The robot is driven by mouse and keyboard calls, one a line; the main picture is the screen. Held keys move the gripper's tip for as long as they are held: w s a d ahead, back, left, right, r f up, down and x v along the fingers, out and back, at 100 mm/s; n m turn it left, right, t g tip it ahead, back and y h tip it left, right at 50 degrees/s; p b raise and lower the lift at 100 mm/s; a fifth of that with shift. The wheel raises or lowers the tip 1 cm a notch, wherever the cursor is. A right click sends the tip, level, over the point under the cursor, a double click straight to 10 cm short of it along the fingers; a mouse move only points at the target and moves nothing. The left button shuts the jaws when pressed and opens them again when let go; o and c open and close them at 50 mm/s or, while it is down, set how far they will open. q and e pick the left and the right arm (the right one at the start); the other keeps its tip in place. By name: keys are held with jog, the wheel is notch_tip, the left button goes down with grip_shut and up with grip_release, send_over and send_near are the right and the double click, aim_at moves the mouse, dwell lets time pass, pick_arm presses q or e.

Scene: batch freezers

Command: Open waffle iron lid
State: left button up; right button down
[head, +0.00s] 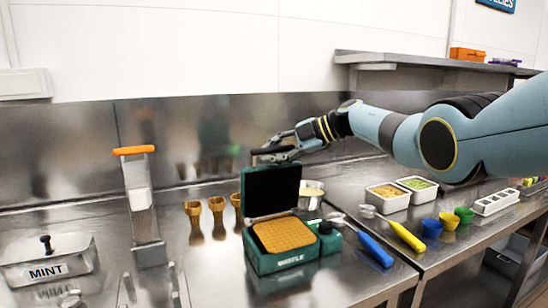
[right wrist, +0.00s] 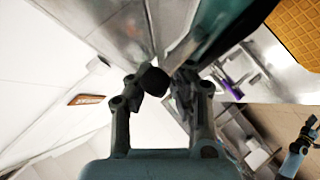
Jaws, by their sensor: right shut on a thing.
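The green waffle iron (head: 268,258) stands on the steel counter with its lid (head: 271,190) raised upright. A golden waffle (head: 283,235) lies on the lower plate; it also shows at the upper right of the right wrist view (right wrist: 300,30). My right gripper (head: 270,153) is at the top edge of the lid, shut on the dark lid handle (right wrist: 154,80), which shows between its fingers in the right wrist view. My left gripper is not in view.
Cone holders (head: 216,205) stand left of the iron, and a steel press with an orange handle (head: 134,151) farther left. A MINT tub (head: 48,262) is at far left. Blue (head: 375,249) and yellow (head: 407,236) scoops and topping trays (head: 388,197) lie to the right.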

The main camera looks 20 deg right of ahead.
jog(key=shift+w+r, duration=0.3)
jog(key=shift+r, duration=0.15)
jog(key=c, duration=1.5)
grip_release()
jog(key=shift+c, duration=0.2)
jog(key=shift+o, duration=1.3)
jog(key=shift+s, duration=0.2)
jog(key=shift+f, duration=0.1)
jog(key=shift+d, duration=0.1)
jog(key=v, duration=1.2)
